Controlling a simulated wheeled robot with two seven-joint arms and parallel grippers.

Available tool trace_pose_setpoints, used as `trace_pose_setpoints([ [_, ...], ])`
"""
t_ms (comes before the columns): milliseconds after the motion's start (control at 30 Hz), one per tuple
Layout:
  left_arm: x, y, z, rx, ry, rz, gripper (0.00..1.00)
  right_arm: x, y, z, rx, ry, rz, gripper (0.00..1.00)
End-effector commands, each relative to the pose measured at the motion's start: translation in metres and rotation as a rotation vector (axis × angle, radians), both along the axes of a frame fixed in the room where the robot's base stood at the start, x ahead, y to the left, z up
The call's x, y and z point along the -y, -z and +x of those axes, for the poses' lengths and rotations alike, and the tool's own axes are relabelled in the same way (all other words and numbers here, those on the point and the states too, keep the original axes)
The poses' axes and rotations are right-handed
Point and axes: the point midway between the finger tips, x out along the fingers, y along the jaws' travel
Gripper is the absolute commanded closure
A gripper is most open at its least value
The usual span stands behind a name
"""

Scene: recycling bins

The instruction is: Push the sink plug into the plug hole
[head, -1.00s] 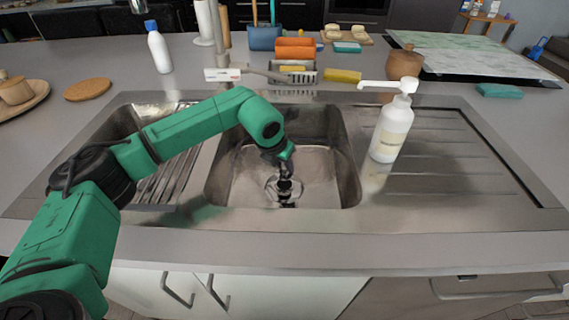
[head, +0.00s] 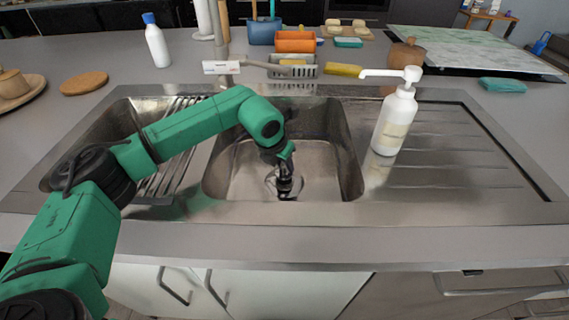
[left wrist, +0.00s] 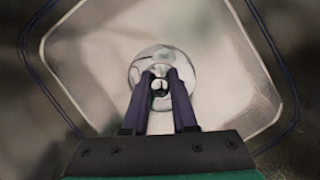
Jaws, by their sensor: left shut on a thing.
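In the head view my left gripper (head: 286,190) reaches down into the main basin of the steel sink (head: 315,213), over the plug hole area (head: 270,182) in the basin floor. In the left wrist view the two dark fingers (left wrist: 160,80) are closed around a small shiny knob, the sink plug (left wrist: 158,88). A round bright metal disc or rim (left wrist: 160,54) surrounds it. I cannot tell whether the plug is seated in the hole or just above it. My right gripper is not in view.
A white pump bottle (head: 394,122) stands right of the basin, by the ribbed drainboard (head: 450,150). The tap (head: 222,67) and a wire caddy (head: 292,72) are behind the sink. The basin walls surround the gripper closely.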

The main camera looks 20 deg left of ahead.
Motion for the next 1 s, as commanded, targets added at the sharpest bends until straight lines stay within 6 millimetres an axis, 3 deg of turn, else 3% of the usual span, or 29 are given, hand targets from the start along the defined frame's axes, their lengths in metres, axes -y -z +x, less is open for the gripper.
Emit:
trace_pose_setpoints([
  [1000, 0.0, 0.022, 0.0, 0.0, 0.0, 0.0, 1.0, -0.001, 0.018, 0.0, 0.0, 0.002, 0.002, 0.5],
])
